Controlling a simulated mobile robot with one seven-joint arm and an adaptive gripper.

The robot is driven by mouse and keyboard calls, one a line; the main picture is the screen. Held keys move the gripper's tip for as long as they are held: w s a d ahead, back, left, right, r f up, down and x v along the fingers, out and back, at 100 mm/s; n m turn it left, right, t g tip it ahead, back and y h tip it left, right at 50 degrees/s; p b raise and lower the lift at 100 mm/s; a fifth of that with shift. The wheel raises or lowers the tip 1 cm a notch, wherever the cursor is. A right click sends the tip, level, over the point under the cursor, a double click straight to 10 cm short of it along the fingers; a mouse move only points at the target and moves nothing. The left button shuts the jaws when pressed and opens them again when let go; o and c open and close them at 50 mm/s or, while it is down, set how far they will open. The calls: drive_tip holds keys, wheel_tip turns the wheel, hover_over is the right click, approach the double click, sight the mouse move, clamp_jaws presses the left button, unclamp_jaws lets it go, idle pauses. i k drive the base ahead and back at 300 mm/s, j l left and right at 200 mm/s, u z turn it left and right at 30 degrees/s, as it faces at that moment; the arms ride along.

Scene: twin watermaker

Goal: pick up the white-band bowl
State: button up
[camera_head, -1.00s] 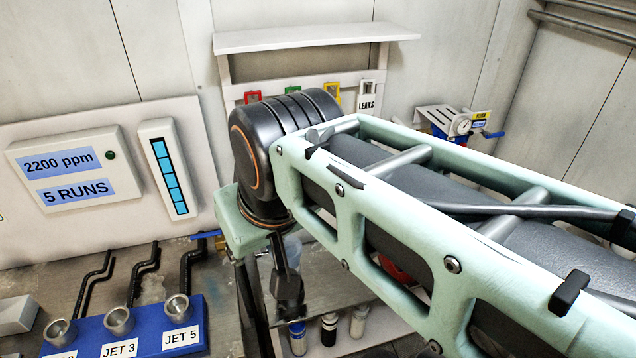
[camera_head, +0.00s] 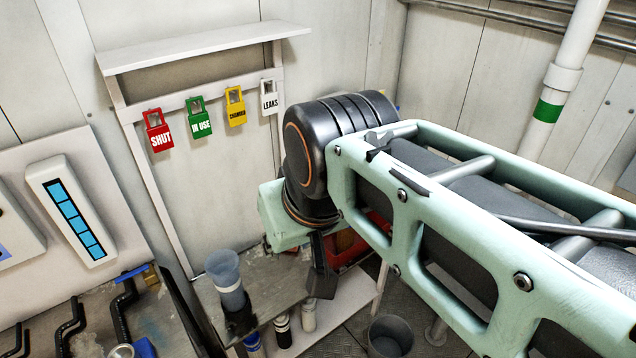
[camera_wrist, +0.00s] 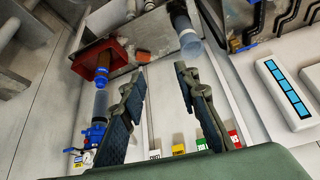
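On a low shelf in the head view stand three small cylinders with differently coloured bands. The rightmost, pale one (camera_head: 308,316) looks like the white-band bowl, beside one with a dark band (camera_head: 282,331) and one with blue (camera_head: 253,343). A larger translucent cylinder (camera_head: 225,283) stands on the bench above them; a similar one shows in the wrist view (camera_wrist: 188,38). My gripper (camera_wrist: 160,92) is open and empty in the wrist view, its two fingers well apart. In the head view my gripper hangs beneath my wrist, right of the translucent cylinder and above the low shelf, partly hidden.
Red (camera_head: 158,131), green (camera_head: 199,118), yellow (camera_head: 235,107) and white (camera_head: 269,97) tags hang on the wall. A grey bucket (camera_head: 390,335) stands on the floor. A red tray (camera_wrist: 97,62) and a clear blue-fitted housing (camera_wrist: 100,108) show in the wrist view.

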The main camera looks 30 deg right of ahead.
sight(221, 265)
drive_tip(key=z, duration=1.6)
drive_tip(key=u, duration=1.95)
drive_tip(key=i+u, duration=0.15)
drive_tip(key=u, duration=0.3)
drive_tip(key=i+l+u, duration=0.1)
drive_tip(key=u, duration=0.3)
drive_tip(key=i+l, duration=0.05)
drive_tip(key=i, duration=0.05)
